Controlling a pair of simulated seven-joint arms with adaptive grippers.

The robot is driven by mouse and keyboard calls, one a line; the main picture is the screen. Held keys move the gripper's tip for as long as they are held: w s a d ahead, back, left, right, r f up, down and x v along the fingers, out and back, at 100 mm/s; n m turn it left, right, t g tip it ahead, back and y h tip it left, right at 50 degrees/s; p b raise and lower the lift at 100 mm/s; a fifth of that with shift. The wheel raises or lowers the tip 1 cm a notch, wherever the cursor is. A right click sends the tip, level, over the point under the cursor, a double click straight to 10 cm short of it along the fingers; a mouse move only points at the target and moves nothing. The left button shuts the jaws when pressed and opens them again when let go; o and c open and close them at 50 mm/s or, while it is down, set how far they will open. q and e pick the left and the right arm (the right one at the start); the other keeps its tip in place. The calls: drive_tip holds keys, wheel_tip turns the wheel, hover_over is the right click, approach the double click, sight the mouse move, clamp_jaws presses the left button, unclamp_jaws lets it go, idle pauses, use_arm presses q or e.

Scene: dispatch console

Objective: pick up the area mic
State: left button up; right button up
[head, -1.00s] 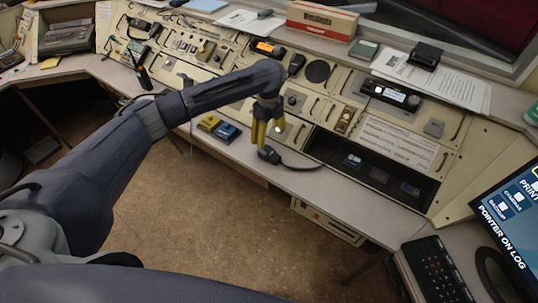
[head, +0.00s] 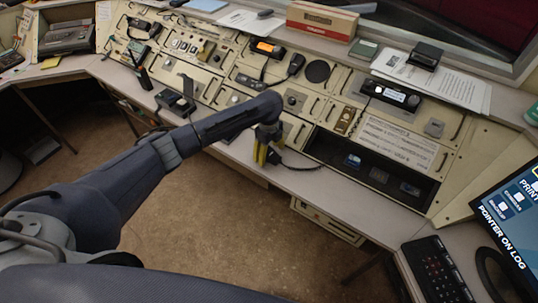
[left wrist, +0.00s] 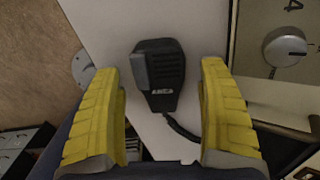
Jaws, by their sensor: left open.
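The area mic is a black hand microphone with a grey side button and white lettering. In the left wrist view the area mic (left wrist: 160,75) lies on the light desk ledge, just beyond and between the fingertips, its cord running off to the lower right. My left gripper (left wrist: 164,80) is open, with one yellow finger on each side and a gap to the mic on both sides. In the head view my left gripper (head: 266,152) points down over the ledge, and its fingers mostly hide the mic. My right gripper is not in view.
The sloped console panel (head: 395,145) with knobs and handles rises behind the ledge. An open dark bay (head: 380,175) with small boxes is to the right. Another hand mic (head: 296,64) is higher on the console. A keyboard (head: 437,270) and monitor stand at lower right.

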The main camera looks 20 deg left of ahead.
use_arm(q)
drive_tip(key=shift+f, duration=0.5)
drive_tip(key=c, duration=1.4)
